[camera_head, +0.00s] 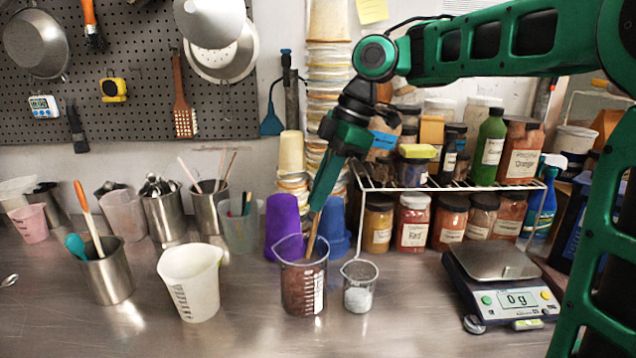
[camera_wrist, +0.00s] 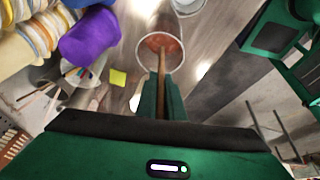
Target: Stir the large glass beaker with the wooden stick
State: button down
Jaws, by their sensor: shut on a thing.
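The large glass beaker (camera_head: 302,285) stands upright on the metal counter and holds reddish-brown contents. The wooden stick (camera_head: 312,236) slants down into the beaker, its lower end hidden in the contents. My green gripper (camera_head: 318,205) is above the beaker and shut on the upper part of the stick. In the wrist view, the stick (camera_wrist: 162,68) runs from between my gripper's fingers (camera_wrist: 161,95) into the round mouth of the beaker (camera_wrist: 146,58).
A small beaker (camera_head: 358,290) with white contents stands close at the right. A white pitcher (camera_head: 192,284) is at the left, and purple (camera_head: 284,226) and blue cups stand behind. A wire shelf (camera_head: 450,186) with jars is behind right; a scale (camera_head: 500,285) is further right.

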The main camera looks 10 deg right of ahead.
aim_at(310, 236)
jog(key=shift+d+f+x, duration=0.15)
jog(key=shift+d+x, duration=0.15)
jog(key=shift+x, duration=1.4)
jog(key=shift+d+f+x, duration=0.1)
jog(key=shift+d+x, duration=0.2)
jog(key=shift+x, duration=1.45)
jog(key=shift+d+f+x, duration=0.15)
jog(key=shift+d+x, duration=0.2)
jog(key=shift+x, duration=1.35)
